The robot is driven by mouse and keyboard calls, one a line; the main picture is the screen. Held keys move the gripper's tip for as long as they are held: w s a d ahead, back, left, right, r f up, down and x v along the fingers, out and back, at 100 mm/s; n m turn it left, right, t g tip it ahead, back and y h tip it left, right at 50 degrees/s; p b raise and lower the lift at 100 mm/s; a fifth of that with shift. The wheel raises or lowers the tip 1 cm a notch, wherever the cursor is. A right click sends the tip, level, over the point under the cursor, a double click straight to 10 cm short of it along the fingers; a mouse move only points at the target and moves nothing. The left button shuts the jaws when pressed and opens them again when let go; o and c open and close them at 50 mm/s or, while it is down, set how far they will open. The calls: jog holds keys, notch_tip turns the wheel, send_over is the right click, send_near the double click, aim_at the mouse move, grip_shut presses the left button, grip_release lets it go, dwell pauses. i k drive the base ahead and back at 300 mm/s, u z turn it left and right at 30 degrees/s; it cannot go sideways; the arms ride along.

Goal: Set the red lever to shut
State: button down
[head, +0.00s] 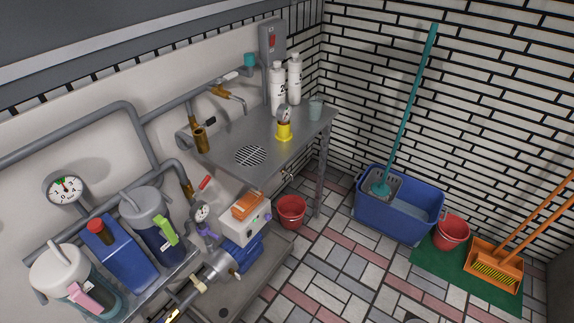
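A small red lever (205,183) shows beside the brass fitting on the grey pipe, above and to the left of the pump. It is tilted, with its upper end to the right. It is too small to tell whether the valve under it is open or shut.
A pressure gauge (201,212), an orange-topped control box (245,220) and a blue pump (239,253) crowd the space below the lever. A blue canister (122,257) and two jugs stand on the shelf at left. A metal table (225,140) is behind. Tiled floor (325,260) is open at right.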

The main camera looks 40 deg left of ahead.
aim_at(207, 178)
jog(key=z, duration=0.95)
jog(key=k, duration=1)
jog(key=u, duration=2.05)
jog(key=i, duration=1)
jog(key=u, duration=0.05)
